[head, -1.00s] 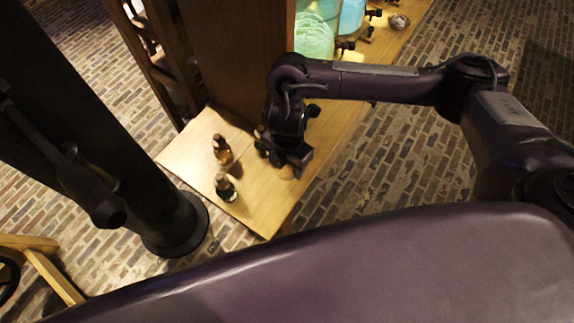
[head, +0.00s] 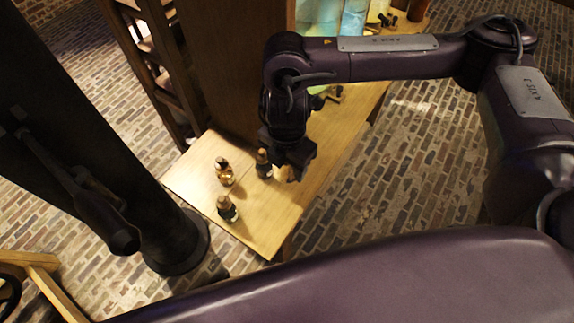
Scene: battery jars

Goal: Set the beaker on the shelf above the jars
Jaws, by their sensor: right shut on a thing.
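The glowing turquoise jars (head: 353,20) show in part at the top, behind my right arm. The shelf above them cannot be made out. My left gripper is not in view.
Several stoppered bottles stand on the table (head: 255,222): an amber one (head: 224,173), a dark one (head: 263,164) and another (head: 228,209) in front. A tall dark wooden panel (head: 235,60) rises behind them. A black post (head: 80,140) stands at left.

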